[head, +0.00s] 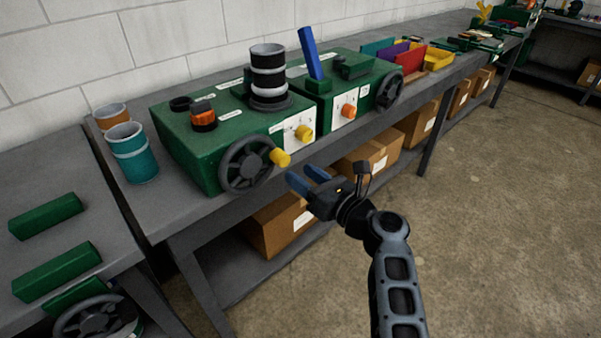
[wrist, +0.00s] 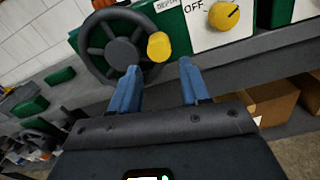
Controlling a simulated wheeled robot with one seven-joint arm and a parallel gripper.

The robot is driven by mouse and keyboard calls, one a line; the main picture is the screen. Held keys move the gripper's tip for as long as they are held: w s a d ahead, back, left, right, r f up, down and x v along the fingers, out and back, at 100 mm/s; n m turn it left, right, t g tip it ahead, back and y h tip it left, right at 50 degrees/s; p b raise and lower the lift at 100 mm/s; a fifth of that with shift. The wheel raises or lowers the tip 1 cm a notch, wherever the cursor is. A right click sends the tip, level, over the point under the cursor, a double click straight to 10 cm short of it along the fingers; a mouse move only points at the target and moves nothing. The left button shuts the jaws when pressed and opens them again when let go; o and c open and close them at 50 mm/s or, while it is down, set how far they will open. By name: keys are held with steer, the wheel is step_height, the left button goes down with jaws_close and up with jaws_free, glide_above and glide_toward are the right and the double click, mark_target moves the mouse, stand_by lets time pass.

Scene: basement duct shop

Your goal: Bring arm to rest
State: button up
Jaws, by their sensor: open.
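My gripper (head: 304,178) is open and empty, with blue fingers, in front of the green machine on the bench. In the wrist view its two blue fingers (wrist: 158,92) are spread apart with nothing between them. The green machine (head: 200,148) has a black handwheel (head: 236,166) with a yellow knob (head: 280,157). In the wrist view the handwheel (wrist: 93,49) and its yellow knob (wrist: 160,46) are just beyond the fingers. I cannot tell whether a finger touches the knob; it looks apart in the head view.
The grey bench (head: 170,209) has a shelf below with cardboard boxes (head: 275,225). A second green machine has a black handwheel (head: 389,90) and a blue lever (head: 310,53). A teal cup (head: 134,155) stands at the left. The floor (head: 490,220) at the right is clear.

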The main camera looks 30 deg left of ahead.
stand_by(0.3)
steer(key=s+d+f+n+t+h, duration=0.25)
steer(key=s+d+f+h, duration=0.2)
steer(key=d+f, duration=0.6)
steer(key=s+d+f+n+t+h, duration=0.1)
steer(key=s+d+f+n+h, duration=0.3)
steer(key=d+f, duration=0.7)
steer(key=s+d+r+n+t+h, duration=0.1)
steer(key=s+d+n+t+h, duration=0.15)
steer(key=s+d, duration=0.9)
steer(key=s+d+r+n+h, duration=0.2)
steer(key=s+d+r+n, duration=0.1)
steer(key=s+d, duration=0.3)
steer(key=s+d+r+n+h, duration=0.25)
steer(key=s+d+r, duration=0.2)
steer(key=s, duration=0.35)
steer(key=s+r+n+t, duration=0.1)
steer(key=s+r+n, duration=0.3)
steer(key=s+r, duration=0.2)
steer(key=s+d+r+n+t+h, duration=0.1)
steer(key=s+r+n, duration=0.4)
steer(key=r, duration=0.6)
steer(key=shift+s+t, duration=0.3)
steer(key=shift+s, duration=0.45)
steer(key=shift+n+h, duration=0.25)
